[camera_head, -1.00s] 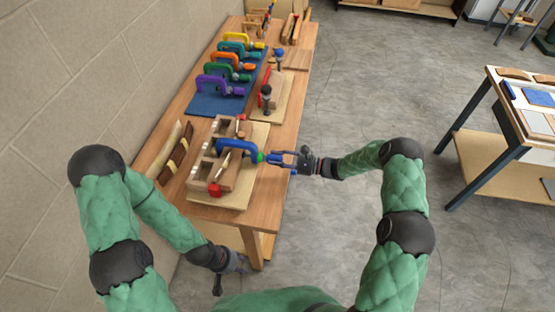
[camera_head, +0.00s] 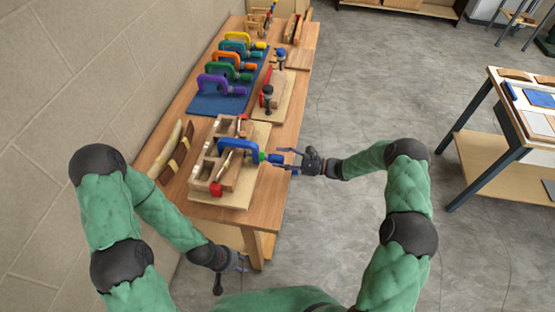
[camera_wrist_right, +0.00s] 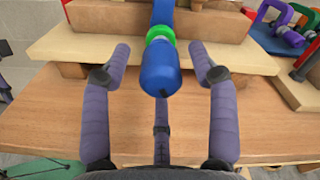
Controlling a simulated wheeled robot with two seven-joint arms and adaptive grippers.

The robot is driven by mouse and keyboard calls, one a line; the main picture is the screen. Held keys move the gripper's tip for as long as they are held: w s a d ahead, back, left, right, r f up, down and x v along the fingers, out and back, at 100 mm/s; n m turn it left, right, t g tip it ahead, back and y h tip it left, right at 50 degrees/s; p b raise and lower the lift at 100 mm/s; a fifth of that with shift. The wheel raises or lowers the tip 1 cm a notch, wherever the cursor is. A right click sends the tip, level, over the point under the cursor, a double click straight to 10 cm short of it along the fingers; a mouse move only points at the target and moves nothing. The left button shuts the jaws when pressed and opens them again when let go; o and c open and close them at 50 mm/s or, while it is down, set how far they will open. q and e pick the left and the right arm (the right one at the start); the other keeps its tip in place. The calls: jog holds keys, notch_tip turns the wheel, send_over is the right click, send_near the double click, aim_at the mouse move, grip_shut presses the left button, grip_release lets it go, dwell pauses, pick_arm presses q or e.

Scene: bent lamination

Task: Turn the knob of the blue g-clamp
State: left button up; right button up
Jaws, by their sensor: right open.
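The blue g-clamp (camera_head: 236,145) sits on the wooden lamination form (camera_head: 222,170) on the near part of the bench. Its blue knob (camera_wrist_right: 160,68), with a green collar behind it, points toward my right gripper. My right gripper (camera_head: 283,160) is open at the bench's right edge. In the right wrist view its fingers (camera_wrist_right: 162,62) stand on both sides of the knob with gaps, not touching it. My left gripper (camera_head: 241,264) hangs low beside the bench's near end, away from the clamp; its fingers are too small to read.
More clamps, purple (camera_head: 222,85), green, orange and others, stand on a blue mat (camera_head: 215,104) farther along the bench. Bent wooden strips (camera_head: 172,150) lie left of the form. A second table (camera_head: 520,110) stands at the right, with open floor between.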

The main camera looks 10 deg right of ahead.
jog(key=v, duration=1)
jog(key=shift+d, duration=0.25)
pick_arm(q)
jog(key=shift+d, duration=0.1)
pick_arm(e)
jog(key=shift+s, duration=0.1)
